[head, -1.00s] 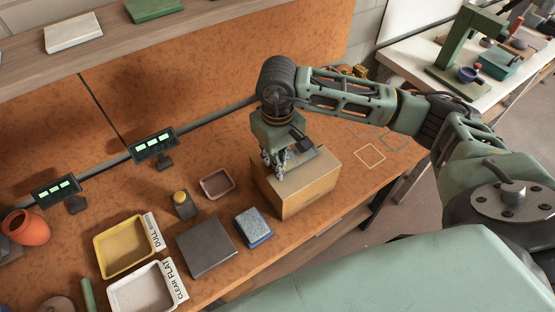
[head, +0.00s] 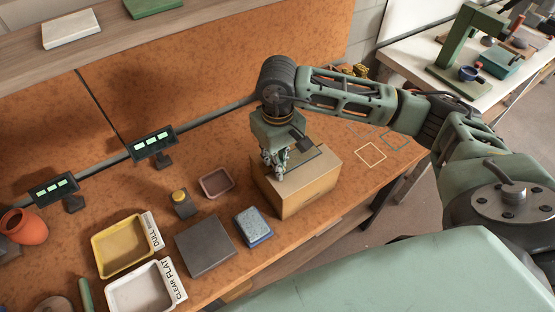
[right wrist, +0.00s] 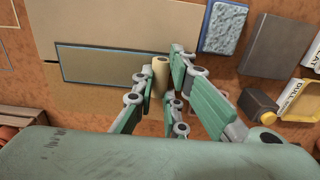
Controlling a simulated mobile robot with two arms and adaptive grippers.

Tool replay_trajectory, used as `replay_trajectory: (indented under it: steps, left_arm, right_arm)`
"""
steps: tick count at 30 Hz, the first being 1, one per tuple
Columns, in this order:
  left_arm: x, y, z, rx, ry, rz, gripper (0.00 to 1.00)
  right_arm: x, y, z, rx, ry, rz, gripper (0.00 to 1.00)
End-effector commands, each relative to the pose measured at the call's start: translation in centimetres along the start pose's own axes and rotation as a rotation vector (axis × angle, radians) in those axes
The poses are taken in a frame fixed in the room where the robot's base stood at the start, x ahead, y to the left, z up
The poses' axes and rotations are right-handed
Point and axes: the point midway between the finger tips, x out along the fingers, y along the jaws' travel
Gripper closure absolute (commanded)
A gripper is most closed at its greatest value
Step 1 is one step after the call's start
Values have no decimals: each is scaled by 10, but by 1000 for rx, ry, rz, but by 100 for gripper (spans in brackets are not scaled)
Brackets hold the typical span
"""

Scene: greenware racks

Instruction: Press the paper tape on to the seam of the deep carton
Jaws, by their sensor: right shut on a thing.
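The deep carton (head: 302,197) stands on the orange bench, its tan top (right wrist: 95,26) filling the upper left of the right wrist view. A long tan band with a blue-grey border (right wrist: 98,64) lies across the top; I cannot tell which part is tape or seam. My right gripper (head: 276,172) is over the carton's near-left top. In the right wrist view, my right gripper (right wrist: 163,88) is shut on a pale tan roll (right wrist: 160,72), apparently the paper tape, beside the band's end. Its contact with the carton is unclear. My left gripper is out of view.
Left of the carton are a blue sponge-like block (head: 253,227), a dark slab (head: 205,246), a small brown tray (head: 231,190) and a yellow-capped bottle (head: 182,203). Yellow (head: 97,245) and white (head: 112,292) trays stand further left. Bench right of the carton is clear, with marked squares (head: 371,154).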

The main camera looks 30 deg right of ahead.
Motion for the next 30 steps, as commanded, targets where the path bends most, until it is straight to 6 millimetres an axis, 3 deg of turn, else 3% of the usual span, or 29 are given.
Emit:
replay_trajectory:
  steps: [1,2,9,20,23,30]
  left_arm:
    - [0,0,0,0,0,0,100]
    - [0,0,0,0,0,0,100]
    - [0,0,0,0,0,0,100]
    - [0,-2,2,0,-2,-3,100]
    - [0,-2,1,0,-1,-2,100]
    - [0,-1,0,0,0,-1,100]
  right_arm:
    - [2,0,1,-1,-5,0,98]
    - [2,0,2,-1,-5,0,86]
    - [2,0,2,-1,-6,1,66]
    - [-2,0,0,0,-2,1,66]
    - [-12,0,0,0,-1,0,66]
    - [-62,0,-1,-1,2,0,66]
